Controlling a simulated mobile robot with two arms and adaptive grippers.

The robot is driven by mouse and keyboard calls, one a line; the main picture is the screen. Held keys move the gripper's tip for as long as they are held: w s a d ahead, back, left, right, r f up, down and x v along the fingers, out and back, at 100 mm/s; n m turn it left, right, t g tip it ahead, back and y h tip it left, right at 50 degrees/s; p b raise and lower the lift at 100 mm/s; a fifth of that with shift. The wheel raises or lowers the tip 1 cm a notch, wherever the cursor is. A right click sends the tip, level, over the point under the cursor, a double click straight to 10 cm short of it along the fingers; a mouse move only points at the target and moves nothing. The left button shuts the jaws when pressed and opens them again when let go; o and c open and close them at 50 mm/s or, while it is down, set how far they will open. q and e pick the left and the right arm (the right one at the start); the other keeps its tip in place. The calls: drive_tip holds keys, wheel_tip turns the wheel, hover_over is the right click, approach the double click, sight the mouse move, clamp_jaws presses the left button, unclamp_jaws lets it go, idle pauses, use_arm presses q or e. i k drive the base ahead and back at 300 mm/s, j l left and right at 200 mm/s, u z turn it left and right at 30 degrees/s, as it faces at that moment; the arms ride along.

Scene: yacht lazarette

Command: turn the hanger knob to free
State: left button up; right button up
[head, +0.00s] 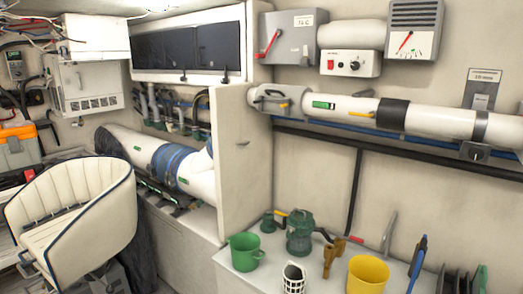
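A white pipe (440,120) runs along the right wall. A grey metal hanger (481,125) wraps it near the right edge, with a labelled plate (482,91) above. A dark round knob (476,154) sits on the hanger's lower bracket, just under the pipe. The knob's marks are too small to read, so I cannot tell its setting. Neither of my grippers is in view, and nothing touches the knob.
Below the pipe, a white counter holds a green mug (244,252), a yellow bucket (368,275), a green canister (300,232) and a white basket (293,278). A control box (350,63) and gauge box (414,30) hang above. A cream seat (75,220) stands at left.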

sight(475, 153)
drive_tip(key=i+z, duration=0.2)
drive_tip(key=z, duration=0.2)
drive_tip(key=i+z, duration=0.2)
drive_tip(key=z, duration=0.25)
